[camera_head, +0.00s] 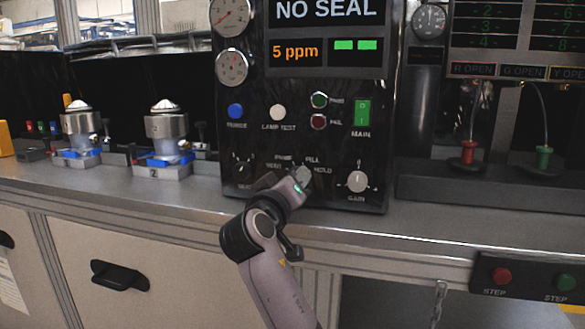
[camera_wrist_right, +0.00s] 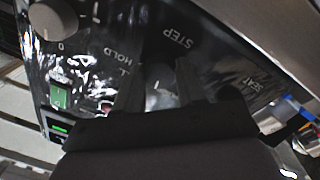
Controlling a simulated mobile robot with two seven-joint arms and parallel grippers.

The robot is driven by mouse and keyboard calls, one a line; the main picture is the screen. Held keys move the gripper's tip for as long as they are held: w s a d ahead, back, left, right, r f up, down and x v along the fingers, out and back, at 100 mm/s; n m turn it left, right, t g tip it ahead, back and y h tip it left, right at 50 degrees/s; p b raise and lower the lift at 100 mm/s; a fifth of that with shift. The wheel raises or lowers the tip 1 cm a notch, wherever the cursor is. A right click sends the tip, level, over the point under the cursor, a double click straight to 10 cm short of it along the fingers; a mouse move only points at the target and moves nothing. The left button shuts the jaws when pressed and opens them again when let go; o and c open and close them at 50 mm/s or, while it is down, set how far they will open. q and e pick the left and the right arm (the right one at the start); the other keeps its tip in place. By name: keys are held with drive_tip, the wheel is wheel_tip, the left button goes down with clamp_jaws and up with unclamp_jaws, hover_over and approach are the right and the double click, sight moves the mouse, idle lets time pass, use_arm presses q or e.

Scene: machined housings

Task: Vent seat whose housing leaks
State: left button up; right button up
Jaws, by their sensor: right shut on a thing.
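My right gripper (camera_head: 300,179) is at the lower part of a black test panel (camera_head: 335,222), shut on the mode knob between the VENT, FILL and HOLD labels. The gripper mostly hides this knob, so its pointing direction cannot be told. In the right wrist view, the dark fingers (camera_wrist_right: 160,85) reach to the panel face near HOLD and STEP lettering. The SEAT knob (camera_head: 243,169) is left of the gripper. The display (camera_head: 328,12) reads NO SEAL, with 5 ppm below. Two metal housings (camera_head: 80,122) (camera_head: 166,124) stand on blue seats to the left; the nearer seat (camera_head: 160,172) is marked 2. My left gripper is out of view.
The GAIN knob (camera_head: 357,181) is close on the right; it also shows in the wrist view (camera_wrist_right: 52,18). Blue and white buttons (camera_head: 235,111) (camera_head: 278,112) and a green MAIN switch (camera_head: 363,112) sit above. Red and green probes (camera_head: 468,152) (camera_head: 544,157) stand at right.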

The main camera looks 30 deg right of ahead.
drive_tip(key=shift+r+n+p, duration=0.2)
drive_tip(key=shift+n+p, duration=0.7)
drive_tip(key=shift+n, duration=0.1)
drive_tip(key=n+p, duration=0.2)
drive_tip(key=p, duration=0.1)
drive_tip(key=shift+s+d+n, duration=0.1)
drive_tip(key=shift+n, duration=0.3)
drive_tip(key=n+t+p, duration=0.1)
drive_tip(key=n+p, duration=0.3)
drive_tip(key=shift+n+p, duration=0.3)
drive_tip(key=shift+p, duration=0.1)
drive_tip(key=shift+f+n+p, duration=0.15)
drive_tip(key=shift+n+p, duration=1)
drive_tip(key=shift+n, duration=0.05)
drive_tip(key=o, duration=1)
drive_tip(key=shift+o, duration=0.2)
